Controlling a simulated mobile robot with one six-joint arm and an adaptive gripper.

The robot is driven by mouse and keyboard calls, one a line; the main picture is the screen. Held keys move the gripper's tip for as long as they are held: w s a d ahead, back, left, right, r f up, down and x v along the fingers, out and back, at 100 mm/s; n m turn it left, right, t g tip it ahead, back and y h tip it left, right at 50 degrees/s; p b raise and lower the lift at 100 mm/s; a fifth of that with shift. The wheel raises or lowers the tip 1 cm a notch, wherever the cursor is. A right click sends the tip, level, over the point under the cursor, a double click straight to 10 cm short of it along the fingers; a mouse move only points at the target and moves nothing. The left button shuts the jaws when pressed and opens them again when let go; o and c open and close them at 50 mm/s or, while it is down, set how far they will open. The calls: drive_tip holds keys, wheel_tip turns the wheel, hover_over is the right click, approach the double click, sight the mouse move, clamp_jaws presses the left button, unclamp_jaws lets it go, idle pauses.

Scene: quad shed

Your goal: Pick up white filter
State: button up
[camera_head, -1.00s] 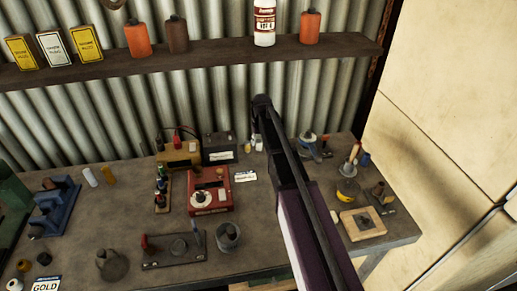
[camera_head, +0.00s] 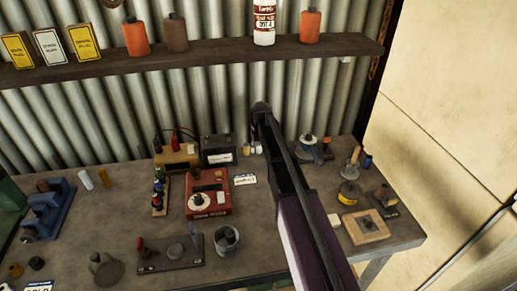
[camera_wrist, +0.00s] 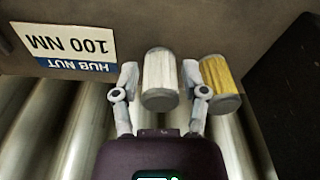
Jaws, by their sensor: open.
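The white filter (camera_wrist: 160,78) is a pleated cylinder with grey end caps in the wrist view. It stands between the two fingers of my gripper (camera_wrist: 159,86), which is open. One finger lies on each side of it, and I cannot tell whether either touches it. A yellow filter (camera_wrist: 220,84) of the same form stands just right of the right finger, very close to it.
A hub nut card (camera_wrist: 64,44) shows in the wrist view. The corrugated wall (camera_head: 95,115) and shelf (camera_head: 190,61) are behind.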

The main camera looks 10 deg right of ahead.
drive_tip(key=shift+c, duration=0.2)
drive_tip(key=c, duration=0.6)
drive_tip(key=shift+r, duration=0.15)
wheel_tip(320, 180, up, 3)
drive_tip(key=p, duration=0.3)
drive_tip(key=shift+f, duration=0.2)
drive_tip(key=s, duration=0.5)
drive_tip(key=s+r+p, duration=0.1)
drive_tip(key=s, duration=0.3)
drive_tip(key=s+r+p, duration=0.1)
drive_tip(key=s, duration=0.4)
drive_tip(key=shift+s, duration=1)
drive_tip(key=shift+s, duration=0.1)
